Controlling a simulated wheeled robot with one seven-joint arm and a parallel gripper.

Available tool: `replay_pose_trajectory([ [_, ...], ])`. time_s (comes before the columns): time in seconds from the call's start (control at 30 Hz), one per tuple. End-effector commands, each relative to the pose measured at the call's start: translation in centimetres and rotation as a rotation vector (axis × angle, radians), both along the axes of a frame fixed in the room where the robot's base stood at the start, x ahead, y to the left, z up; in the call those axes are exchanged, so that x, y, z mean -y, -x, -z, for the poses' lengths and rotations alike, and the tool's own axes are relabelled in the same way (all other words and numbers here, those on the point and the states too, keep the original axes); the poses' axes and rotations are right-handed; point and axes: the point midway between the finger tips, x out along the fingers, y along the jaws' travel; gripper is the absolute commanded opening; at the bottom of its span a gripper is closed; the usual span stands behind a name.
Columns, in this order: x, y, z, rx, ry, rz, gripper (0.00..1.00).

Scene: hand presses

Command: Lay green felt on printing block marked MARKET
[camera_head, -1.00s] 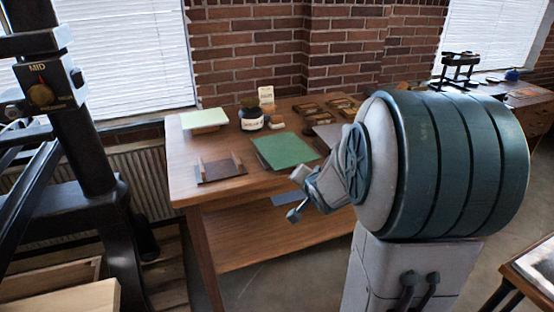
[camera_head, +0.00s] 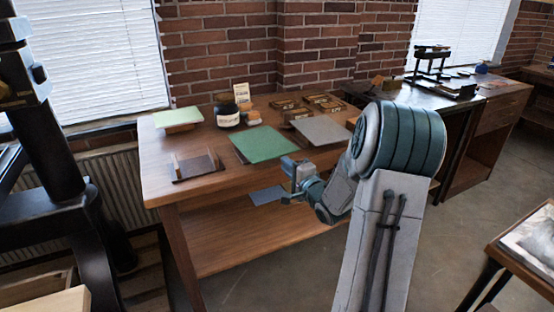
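A green felt sheet (camera_head: 263,142) lies flat on the wooden table, left of my gripper. My gripper (camera_head: 291,177) hangs at the table's front edge, close to the felt's near right corner and apart from it as far as I can see. Its fingers are too small to tell open from shut. No printing block with a readable MARKET marking shows. Several small brown wooden pieces (camera_head: 322,102) stand at the back of the table, with any lettering too small to read.
The table (camera_head: 215,185) also holds a dark jar (camera_head: 227,115), a pale green-topped stack (camera_head: 178,117), a dark tray with uprights (camera_head: 197,167) and a grey sheet (camera_head: 321,130). A blue-grey sheet (camera_head: 266,195) lies lower down. A black press (camera_head: 60,150) stands at left.

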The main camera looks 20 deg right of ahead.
Motion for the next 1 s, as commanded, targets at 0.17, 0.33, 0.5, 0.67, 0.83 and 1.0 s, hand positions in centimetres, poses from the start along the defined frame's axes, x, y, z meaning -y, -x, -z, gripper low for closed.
replay_pose_trajectory([
  [0.17, -0.4, -2.7, 0.1, 0.001, 0.0, -0.001, 0.17],
  [0.33, -0.6, -4.6, -0.1, 0.0, -0.001, 0.0, 0.17],
  [0.5, -0.6, -5.7, -0.1, 0.0, 0.0, 0.0, 0.17],
  [0.67, -0.7, -6.0, 0.0, -0.001, 0.0, 0.0, 0.17],
  [0.83, -0.7, -5.9, 0.0, -0.001, 0.0, 0.001, 0.17],
  [1.0, -0.7, -5.9, 0.0, -0.001, 0.001, 0.001, 0.0],
])
